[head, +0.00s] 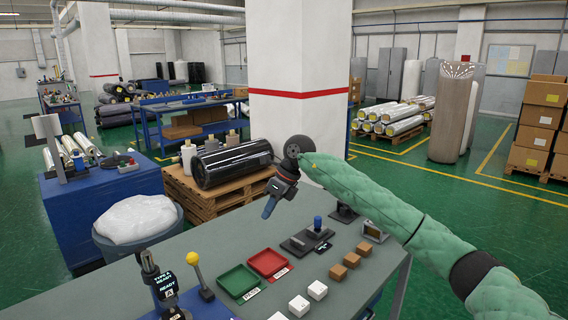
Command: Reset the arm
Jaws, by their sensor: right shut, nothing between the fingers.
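My right arm (375,205), in a green padded sleeve, comes in from the right side of the head view and reaches over the grey table (340,285). Its right gripper (268,208) points down and to the left, shut and empty. It hangs in the air above the table's far edge, in front of the pallet with the black wrapped roll (232,162). My left arm and left gripper are not in view.
On the table are a green tray (238,281), a red tray (268,263), white cubes (299,305), brown cubes (338,271), a dark fixture with a blue knob (317,223), a yellow-knobbed lever (198,275) and a display device (158,281). A lined bin (138,222) stands beyond the left edge.

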